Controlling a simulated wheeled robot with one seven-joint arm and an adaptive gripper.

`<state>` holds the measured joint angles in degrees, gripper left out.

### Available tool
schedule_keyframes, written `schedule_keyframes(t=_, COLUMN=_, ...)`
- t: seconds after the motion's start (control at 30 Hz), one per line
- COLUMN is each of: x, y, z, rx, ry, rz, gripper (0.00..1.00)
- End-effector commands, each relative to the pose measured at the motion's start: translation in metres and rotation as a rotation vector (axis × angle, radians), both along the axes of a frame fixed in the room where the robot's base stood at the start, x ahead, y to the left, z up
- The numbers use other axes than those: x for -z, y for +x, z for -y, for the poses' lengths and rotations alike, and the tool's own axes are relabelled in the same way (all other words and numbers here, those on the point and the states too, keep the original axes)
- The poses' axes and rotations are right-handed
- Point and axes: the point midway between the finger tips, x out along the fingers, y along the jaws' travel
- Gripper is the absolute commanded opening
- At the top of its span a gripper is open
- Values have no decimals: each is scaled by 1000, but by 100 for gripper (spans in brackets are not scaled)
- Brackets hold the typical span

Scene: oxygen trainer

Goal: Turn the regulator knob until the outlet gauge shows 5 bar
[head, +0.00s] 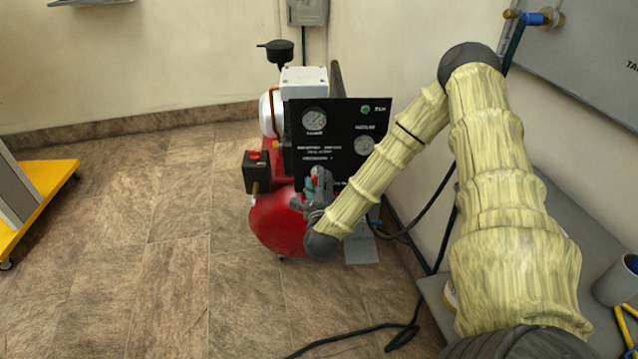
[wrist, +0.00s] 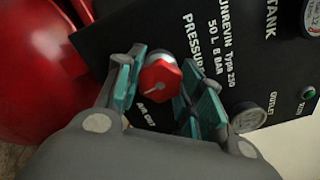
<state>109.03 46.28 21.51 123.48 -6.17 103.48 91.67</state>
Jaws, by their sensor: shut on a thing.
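The red regulator knob (wrist: 159,75) stands out from the black panel (wrist: 105,42) in the wrist view. My gripper (wrist: 162,84) is shut on it, one teal-padded finger on each side. In the head view my gripper (head: 318,184) is at the lower part of the panel (head: 335,136), and the knob is mostly hidden. The outlet gauge (head: 364,145) is at the panel's right side. It also shows in the wrist view (wrist: 247,117), tilted and partly behind a finger. Its needle is too small to read in either view.
The tank gauge (head: 314,120) is at the panel's upper left. The red compressor tank (head: 276,221) stands below the panel, with a black switch box (head: 256,172) on its left. A grey table (head: 570,222) is at the right. A black cable (head: 375,328) lies on the floor. The left floor is mostly clear.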

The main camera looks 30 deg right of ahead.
Motion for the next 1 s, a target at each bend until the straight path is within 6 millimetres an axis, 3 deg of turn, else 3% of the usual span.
schedule_keyframes(t=0.43, x=3, y=-2, z=1, rx=4, ry=7, rz=-2, gripper=14)
schedule_keyframes(t=0.47, x=3, y=-2, z=1, rx=4, ry=7, rz=-2, gripper=41)
schedule_keyframes(t=0.57, x=2, y=-2, z=1, rx=2, ry=7, rz=0, gripper=59)
schedule_keyframes(t=1.0, x=2, y=-6, z=-4, rx=-1, ry=8, rz=1, gripper=59)
